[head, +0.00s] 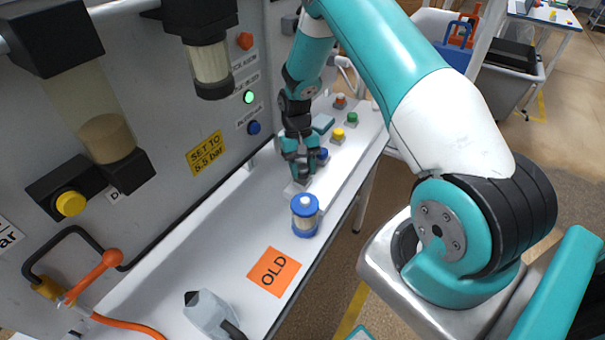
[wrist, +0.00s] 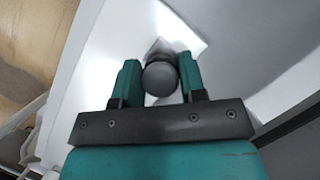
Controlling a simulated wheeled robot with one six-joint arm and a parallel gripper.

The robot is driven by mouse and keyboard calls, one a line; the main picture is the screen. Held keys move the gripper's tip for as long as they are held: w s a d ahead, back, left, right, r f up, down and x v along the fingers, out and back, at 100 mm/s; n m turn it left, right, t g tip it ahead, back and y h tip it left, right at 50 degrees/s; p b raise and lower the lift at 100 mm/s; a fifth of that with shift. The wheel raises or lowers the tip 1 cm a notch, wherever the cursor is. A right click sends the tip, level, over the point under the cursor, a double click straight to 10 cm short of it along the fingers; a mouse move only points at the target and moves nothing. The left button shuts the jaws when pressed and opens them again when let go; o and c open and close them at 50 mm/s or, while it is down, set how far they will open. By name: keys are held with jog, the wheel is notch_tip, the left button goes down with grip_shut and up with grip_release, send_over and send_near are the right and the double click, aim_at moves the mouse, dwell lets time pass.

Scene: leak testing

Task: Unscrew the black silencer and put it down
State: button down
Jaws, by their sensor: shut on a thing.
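Blue, yellow, green and red pieces (head: 338,134) stand on the strip behind my gripper. A blue-capped filter (head: 305,215) stands close in front. The panel wall borders the left.

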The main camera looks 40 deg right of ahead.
aim_at(303, 167)
jog(key=shift+r+p, duration=0.45)
jog(key=shift+r, duration=0.3)
jog(key=shift+r+p, duration=1.45)
jog(key=shift+r, duration=0.55)
